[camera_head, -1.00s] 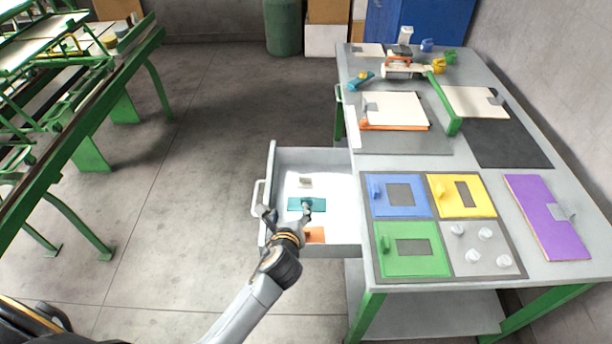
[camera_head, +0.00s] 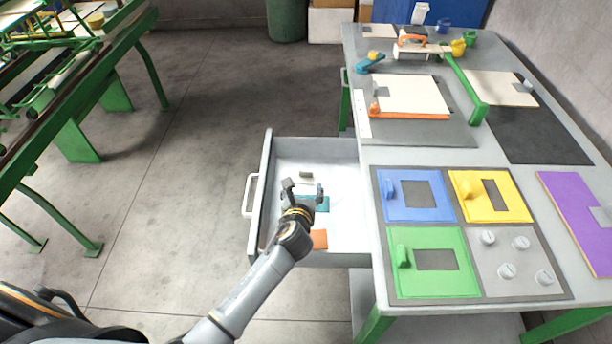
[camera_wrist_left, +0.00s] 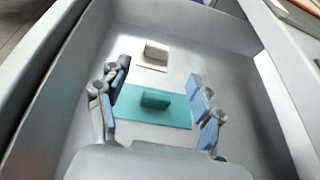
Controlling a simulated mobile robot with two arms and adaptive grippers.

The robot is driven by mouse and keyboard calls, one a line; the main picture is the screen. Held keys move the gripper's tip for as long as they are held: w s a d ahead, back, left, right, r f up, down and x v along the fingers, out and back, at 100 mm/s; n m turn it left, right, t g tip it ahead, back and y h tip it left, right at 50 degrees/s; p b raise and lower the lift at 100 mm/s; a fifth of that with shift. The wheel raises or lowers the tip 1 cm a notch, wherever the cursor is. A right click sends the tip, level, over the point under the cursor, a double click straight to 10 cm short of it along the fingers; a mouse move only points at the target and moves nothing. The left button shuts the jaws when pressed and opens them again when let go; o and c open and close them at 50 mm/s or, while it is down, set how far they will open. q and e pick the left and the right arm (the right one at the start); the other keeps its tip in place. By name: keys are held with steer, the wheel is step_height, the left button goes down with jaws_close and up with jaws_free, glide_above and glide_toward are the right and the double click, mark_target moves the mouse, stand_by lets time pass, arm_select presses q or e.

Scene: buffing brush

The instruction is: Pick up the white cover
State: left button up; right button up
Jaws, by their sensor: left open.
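The white cover (camera_head: 306,175), a small plate with a raised grip, lies flat in the open drawer (camera_head: 340,150). In the left wrist view, the white cover (camera_wrist_left: 152,66) is beyond the teal cover. My left gripper (camera_head: 304,187) is open and empty above the drawer, just on the near side of the white cover. In the left wrist view, my gripper's fingers (camera_wrist_left: 160,90) spread either side of the teal cover (camera_wrist_left: 172,118), with the white cover ahead between them. The gripper partly hides the teal cover (camera_head: 322,204) in the head view. My right gripper is out of view.
An orange cover (camera_head: 319,239) lies near the drawer's front right. The drawer walls surround the gripper. The workbench (camera_head: 370,270) stands to the right with blue (camera_head: 425,210), yellow (camera_head: 505,212) and green (camera_head: 455,285) covers. Open floor lies left.

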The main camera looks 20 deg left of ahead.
mark_target(306, 171)
arm_select(q)
steer(key=x, duration=0.4)
steer(key=shift+w+f+b, duration=0.2)
steer(key=shift+b, duration=0.1)
steer(key=shift+w+a+f, duration=0.15)
steer(key=shift+w, duration=0.3)
steer(key=x, duration=0.2)
steer(key=b+x, duration=0.1)
steer(key=x, duration=0.2)
steer(key=shift+s+a, duration=0.1)
steer(key=shift+a, duration=0.1)
steer(key=shift+s, duration=0.1)
steer(key=shift+c, duration=0.6)
steer(key=c, duration=1)
